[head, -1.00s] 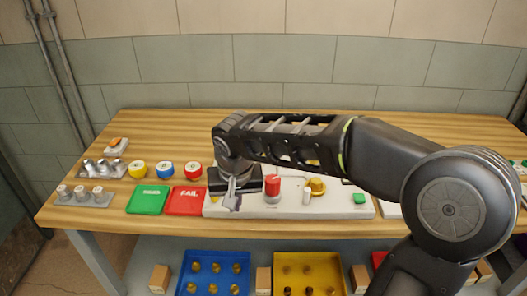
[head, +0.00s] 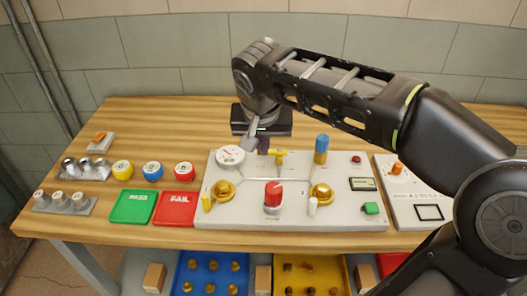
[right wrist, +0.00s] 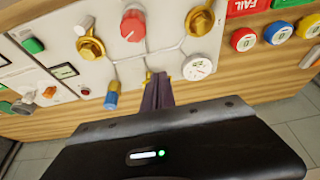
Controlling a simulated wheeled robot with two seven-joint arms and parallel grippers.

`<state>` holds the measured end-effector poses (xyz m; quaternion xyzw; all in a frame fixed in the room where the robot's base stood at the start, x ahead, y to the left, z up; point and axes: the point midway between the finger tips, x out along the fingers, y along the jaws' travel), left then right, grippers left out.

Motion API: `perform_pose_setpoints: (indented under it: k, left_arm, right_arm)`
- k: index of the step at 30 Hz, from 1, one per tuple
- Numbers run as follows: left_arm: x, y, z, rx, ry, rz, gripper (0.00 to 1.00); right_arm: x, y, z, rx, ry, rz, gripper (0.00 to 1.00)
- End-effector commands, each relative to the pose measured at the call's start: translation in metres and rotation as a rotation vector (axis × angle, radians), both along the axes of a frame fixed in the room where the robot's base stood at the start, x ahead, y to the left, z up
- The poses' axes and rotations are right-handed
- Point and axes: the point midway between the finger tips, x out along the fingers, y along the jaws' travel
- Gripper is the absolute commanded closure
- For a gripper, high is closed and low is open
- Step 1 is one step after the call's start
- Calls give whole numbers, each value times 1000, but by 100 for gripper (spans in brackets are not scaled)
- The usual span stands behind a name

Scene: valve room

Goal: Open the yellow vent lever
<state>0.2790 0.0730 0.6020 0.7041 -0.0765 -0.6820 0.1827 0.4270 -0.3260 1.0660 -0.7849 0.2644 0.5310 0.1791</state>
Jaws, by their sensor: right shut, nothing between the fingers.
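The light grey valve panel (head: 245,215) lies on the wooden bench. A yellow T-shaped lever (head: 280,155) stands at its back edge, between the white gauge (head: 230,156) and a blue-topped handle (head: 321,148). A small yellow handle (head: 207,202) is at the panel's front left. My right gripper (head: 263,150) points down just left of the T-shaped lever, shut and empty. In the right wrist view, the closed fingers (right wrist: 158,78) reach the panel edge, with yellow showing beside their tips (right wrist: 148,76). Whether they touch it cannot be told. My left gripper is out of view.
A red knob (head: 273,194) sits between two brass valves (head: 223,191) and (head: 321,193). Green (head: 133,207) and red (head: 175,209) trays lie left of the panel. A second panel (head: 405,190) stands right.

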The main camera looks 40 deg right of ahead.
Motion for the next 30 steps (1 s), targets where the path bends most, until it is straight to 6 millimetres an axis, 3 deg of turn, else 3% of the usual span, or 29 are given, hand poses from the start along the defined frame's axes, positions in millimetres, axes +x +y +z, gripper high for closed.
perform_pose_setpoints:
  k: [8,21,30]
  left_arm:
    - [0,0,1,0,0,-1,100]
    - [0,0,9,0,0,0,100]
    - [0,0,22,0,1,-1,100]
  right_arm:
    - [5,-5,-20,0,4,-1,100]
    - [31,-24,-95,1,6,0,100]
    - [59,-45,-92,0,2,0,100]
